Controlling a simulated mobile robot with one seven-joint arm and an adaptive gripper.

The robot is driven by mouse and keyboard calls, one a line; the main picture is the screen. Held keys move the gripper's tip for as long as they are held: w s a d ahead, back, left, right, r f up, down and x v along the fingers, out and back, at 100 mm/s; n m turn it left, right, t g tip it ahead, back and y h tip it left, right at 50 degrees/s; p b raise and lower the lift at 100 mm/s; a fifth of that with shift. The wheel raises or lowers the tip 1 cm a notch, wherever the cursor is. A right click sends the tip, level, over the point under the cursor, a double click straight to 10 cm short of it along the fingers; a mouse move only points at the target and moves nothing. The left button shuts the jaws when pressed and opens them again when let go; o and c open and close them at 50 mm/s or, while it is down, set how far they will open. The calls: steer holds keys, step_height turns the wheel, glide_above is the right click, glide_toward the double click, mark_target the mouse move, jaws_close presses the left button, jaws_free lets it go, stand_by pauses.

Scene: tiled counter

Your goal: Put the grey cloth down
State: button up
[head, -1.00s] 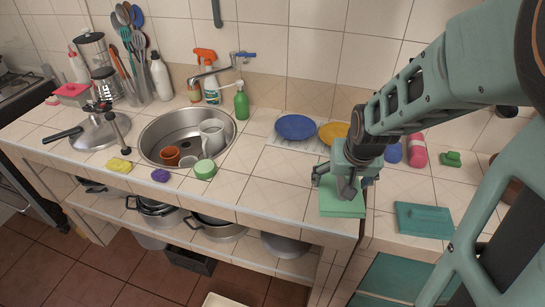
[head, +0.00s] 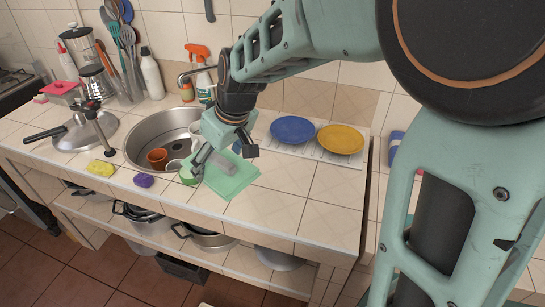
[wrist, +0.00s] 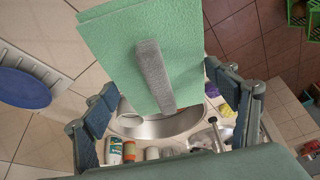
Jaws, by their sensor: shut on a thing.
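My gripper (head: 226,150) is over the counter, just right of the sink's front. A flat light-green square sheet (head: 232,185) is below it, with a grey, fabric-like strip (head: 222,165) on its face. In the wrist view the grey strip (wrist: 155,78) lies between my spread fingers (wrist: 165,105), against the green sheet (wrist: 105,40). My gripper is shut on this green-and-grey piece. No other grey cloth shows. I cannot tell whether the sheet touches the counter.
The sink (head: 150,135) holds a brown cup (head: 157,158). A yellow sponge (head: 101,168) and a purple sponge (head: 144,180) lie at the front edge. Blue (head: 293,129) and yellow (head: 340,139) plates sit on a rack to the right. The tiles before the rack (head: 290,205) are clear.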

steer(key=w+d+f, duration=0.1)
steer(key=d+f, duration=0.1)
steer(key=d, duration=0.1)
steer(key=w+d+f+p, duration=0.1)
steer(key=w+d+f, duration=0.1)
steer(key=d+f, duration=0.1)
steer(key=w+d+f, duration=0.2)
steer(key=d+f, duration=0.1)
steer(key=d, duration=0.2)
steer(key=shift+f, duration=0.15)
steer(key=shift+w+d+f, duration=0.1)
steer(key=shift+d+f, duration=0.15)
steer(key=shift+f, duration=0.25)
steer(key=shift+w+f, duration=0.1)
steer(key=shift+f, duration=1.45)
steer(key=shift+f, duration=0.15)
steer(key=o, duration=1.1)
